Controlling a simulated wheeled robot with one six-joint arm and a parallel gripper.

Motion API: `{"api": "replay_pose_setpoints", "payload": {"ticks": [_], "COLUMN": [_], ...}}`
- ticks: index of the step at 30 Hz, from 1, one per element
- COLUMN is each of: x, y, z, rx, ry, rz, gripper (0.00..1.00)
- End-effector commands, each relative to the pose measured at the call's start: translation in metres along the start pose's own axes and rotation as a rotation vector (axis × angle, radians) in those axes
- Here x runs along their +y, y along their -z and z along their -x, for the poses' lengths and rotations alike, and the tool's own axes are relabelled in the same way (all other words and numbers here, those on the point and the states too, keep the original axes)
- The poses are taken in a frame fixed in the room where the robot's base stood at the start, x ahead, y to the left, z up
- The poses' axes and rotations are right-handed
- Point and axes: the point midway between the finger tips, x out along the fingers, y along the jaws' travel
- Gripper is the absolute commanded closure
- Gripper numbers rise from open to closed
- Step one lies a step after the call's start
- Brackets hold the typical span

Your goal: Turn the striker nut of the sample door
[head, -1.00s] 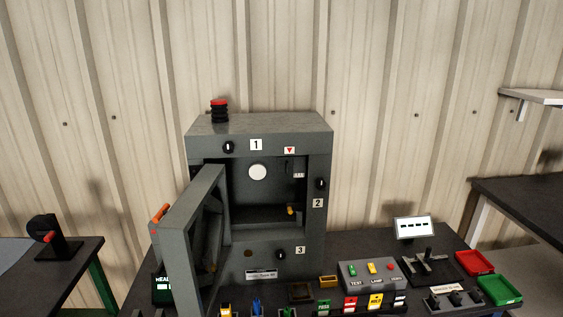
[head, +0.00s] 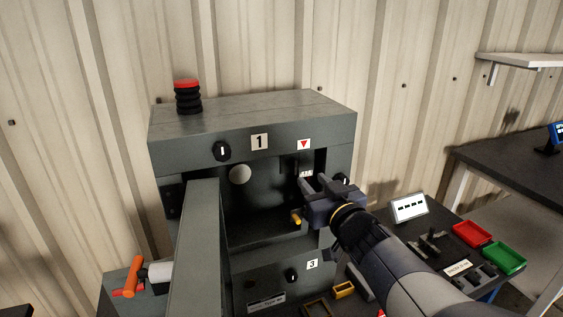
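The grey enclosure (head: 255,119) stands on the bench with its sample door (head: 201,245) swung open toward me, seen nearly edge-on. An orange handle (head: 131,277) shows at the door's left. My gripper (head: 312,179) is at the right side of the opening, just below the red-triangle label (head: 304,145). Its two fingers are spread, with no held object visible. A small numbered label (head: 306,173) shows just above the fingers. A yellow-tipped part (head: 296,217) sticks out below and left of the gripper. I cannot clearly identify the striker nut; the gripper may hide it.
A black stack with a red top (head: 187,97) stands on the enclosure. Black knobs sit by labels 1 (head: 222,151) and 3 (head: 292,275). Right of my arm are a white display (head: 409,208), a lever unit (head: 430,243), a red tray (head: 473,234) and a green tray (head: 505,258).

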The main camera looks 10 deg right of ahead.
Motion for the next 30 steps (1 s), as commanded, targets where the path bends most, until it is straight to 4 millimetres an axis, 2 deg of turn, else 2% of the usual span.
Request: {"api": "replay_pose_setpoints", "payload": {"ticks": [9,15,21,28,30], "x": [-0.001,0.0,0.0,0.0,0.0], "y": [-0.002,-0.001,-0.001,-0.001,-0.001], "z": [-0.056,-0.081,-0.09,-0.091,-0.091], "rx": [-0.003,-0.002,-0.002,-0.002,-0.002], "ry": [0.001,-0.001,-0.002,-0.002,-0.002], "rz": [0.0,0.0,0.001,0.001,0.001], "gripper": [0.66,0.66,0.66,0.66,0.7]}}
